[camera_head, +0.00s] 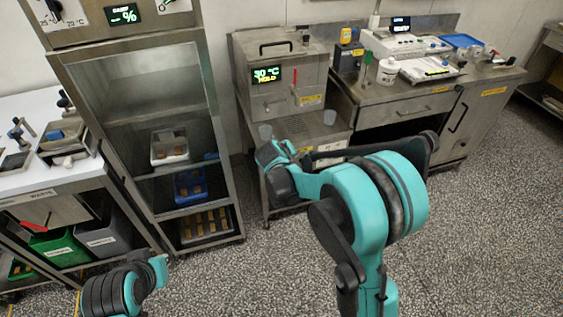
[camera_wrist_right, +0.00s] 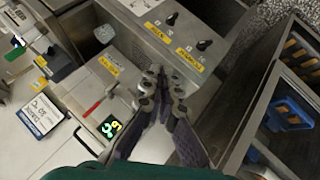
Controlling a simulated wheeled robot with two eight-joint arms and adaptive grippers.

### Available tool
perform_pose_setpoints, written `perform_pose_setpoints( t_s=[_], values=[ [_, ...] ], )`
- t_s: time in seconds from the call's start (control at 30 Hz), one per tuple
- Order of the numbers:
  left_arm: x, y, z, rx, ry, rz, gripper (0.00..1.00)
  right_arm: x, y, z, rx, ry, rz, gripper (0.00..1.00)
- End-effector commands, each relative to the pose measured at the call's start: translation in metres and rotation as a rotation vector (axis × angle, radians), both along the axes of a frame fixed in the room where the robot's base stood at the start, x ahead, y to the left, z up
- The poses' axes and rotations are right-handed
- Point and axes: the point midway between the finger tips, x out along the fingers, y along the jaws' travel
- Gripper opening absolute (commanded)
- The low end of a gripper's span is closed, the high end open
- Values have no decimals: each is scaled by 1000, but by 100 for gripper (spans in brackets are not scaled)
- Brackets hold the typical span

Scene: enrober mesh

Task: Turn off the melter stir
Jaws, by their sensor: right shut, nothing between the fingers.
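The melter (camera_head: 285,70) is a steel box at the back centre of the head view, its display (camera_head: 267,74) reading 30 °C HOLD. In the right wrist view, two black knobs, one upper left (camera_wrist_right: 172,18) and one lower right (camera_wrist_right: 204,44), sit on a steel panel with yellow labels. The label print is too small to read surely, and I cannot tell the knob settings. My right gripper (camera_wrist_right: 167,82) is shut and empty, in front of the panel, seen below the knobs and apart from them. In the head view my right arm hides part of the melter stand. My left gripper is out of frame.
A red lever (camera_wrist_right: 93,110) stands beside the melter's display. A glass-fronted steel cabinet (camera_head: 140,100) with trays stands left of the melter. A steel counter (camera_head: 400,105) with a scale and small items is at right. The speckled floor (camera_head: 490,200) is clear at right.

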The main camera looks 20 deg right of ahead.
Motion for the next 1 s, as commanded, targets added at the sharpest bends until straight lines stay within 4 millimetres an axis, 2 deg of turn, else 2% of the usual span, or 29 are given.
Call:
perform_pose_setpoints(
  t_s=[0.03, 0.1, 0.3, 0.5, 0.6, 0.7, 0.8, 1.0],
  values=[
    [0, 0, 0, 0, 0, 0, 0, -22, -1, 17, 36, 6, -7, 0],
    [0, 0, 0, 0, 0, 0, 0, -50, 0, 35, 92, 15, -14, 0],
    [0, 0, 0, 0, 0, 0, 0, -140, 7, 69, 251, 34, -35, 0],
    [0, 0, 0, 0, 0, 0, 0, -228, 21, 75, 405, 47, -52, 0],
    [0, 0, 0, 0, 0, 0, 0, -263, 29, 70, 471, 50, -59, 0],
    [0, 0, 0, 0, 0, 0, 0, -288, 35, 64, 520, 52, -63, 0],
    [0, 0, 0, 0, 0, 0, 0, -303, 40, 59, 553, 53, -65, 0],
    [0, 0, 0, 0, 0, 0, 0, -312, 43, 56, 573, 53, -67, 0]
  ],
)
